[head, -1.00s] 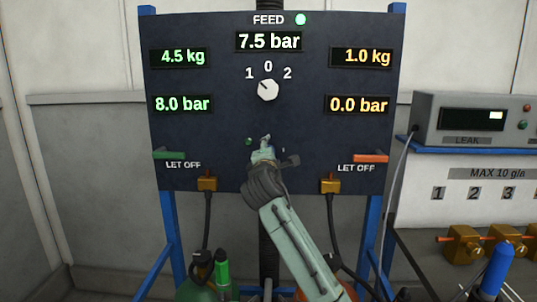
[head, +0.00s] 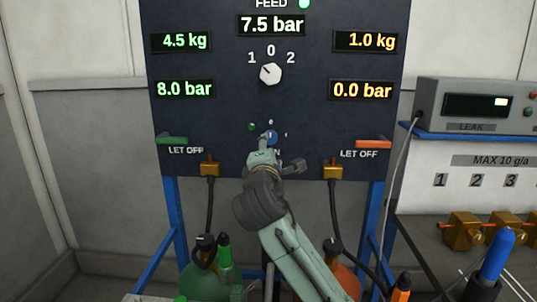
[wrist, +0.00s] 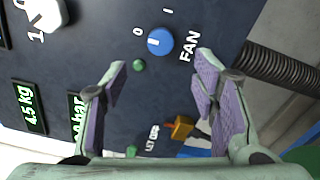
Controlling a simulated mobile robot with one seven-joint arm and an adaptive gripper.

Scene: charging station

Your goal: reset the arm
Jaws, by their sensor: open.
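My gripper (head: 266,142) is in front of the lower middle of the dark panel (head: 225,115), with my arm reaching up from below. In the wrist view my gripper (wrist: 163,66) is open, its purple-padded fingers apart with nothing between them. The blue FAN knob (wrist: 160,41) shows just beyond the gap between the fingertips, apart from them. In the head view the FAN knob (head: 271,136) is partly hidden behind my gripper.
A white selector knob (head: 270,74) above points toward 1. LET OFF levers, green (head: 171,140) and orange (head: 373,144), sit at the panel's sides. Below are green (head: 205,280) and orange (head: 345,278) cylinders. A leak tester (head: 470,105) stands on a right-hand shelf.

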